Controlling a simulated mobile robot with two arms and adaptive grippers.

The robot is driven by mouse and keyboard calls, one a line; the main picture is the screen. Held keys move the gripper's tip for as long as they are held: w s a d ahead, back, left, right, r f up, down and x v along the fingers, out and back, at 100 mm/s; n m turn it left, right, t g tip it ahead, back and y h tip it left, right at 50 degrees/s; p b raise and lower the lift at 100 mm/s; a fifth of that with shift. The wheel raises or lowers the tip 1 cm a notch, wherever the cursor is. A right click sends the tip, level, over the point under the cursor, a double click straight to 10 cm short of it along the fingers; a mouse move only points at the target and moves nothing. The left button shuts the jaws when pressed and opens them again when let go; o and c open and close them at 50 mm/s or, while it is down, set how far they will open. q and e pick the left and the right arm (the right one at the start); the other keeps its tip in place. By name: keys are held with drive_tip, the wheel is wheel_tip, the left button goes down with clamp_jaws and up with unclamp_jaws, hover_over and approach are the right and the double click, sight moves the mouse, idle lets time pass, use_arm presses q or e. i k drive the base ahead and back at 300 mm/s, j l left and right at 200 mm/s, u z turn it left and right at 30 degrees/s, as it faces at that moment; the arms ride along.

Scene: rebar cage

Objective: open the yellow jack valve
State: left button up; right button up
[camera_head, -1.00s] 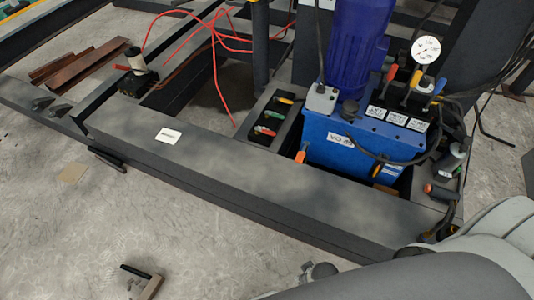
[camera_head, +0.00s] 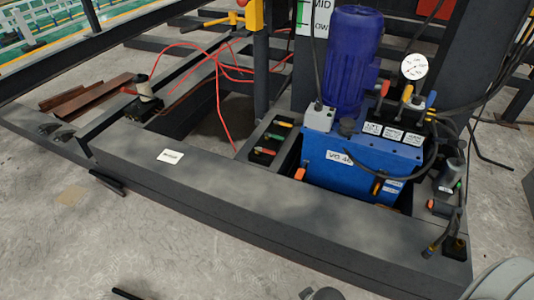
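A yellow-handled valve (camera_head: 284,124) sits in a dark recess in the frame, above a green-handled (camera_head: 275,137) and a red-handled (camera_head: 265,151) one. Its handle lies roughly sideways. A blue hydraulic pump unit (camera_head: 320,175) stands to the right, with red (camera_head: 382,88), yellow (camera_head: 407,92) and blue (camera_head: 432,98) levers on top beside labels too small to read. I cannot tell from the labels which yellow handle is the jack valve. Neither of my grippers shows; only a pale grey part of my arm is at the bottom right corner.
A dark steel beam (camera_head: 260,200) runs across the front of the valves and pump. A white gauge (camera_head: 414,66) and black hoses stand at the right. Red hoses (camera_head: 217,75) loop behind the recess. Concrete floor (camera_head: 120,240) in front is mostly clear.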

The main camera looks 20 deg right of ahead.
sight(286, 125)
drive_tip(key=i+z, duration=0.65)
drive_tip(key=i, duration=0.3)
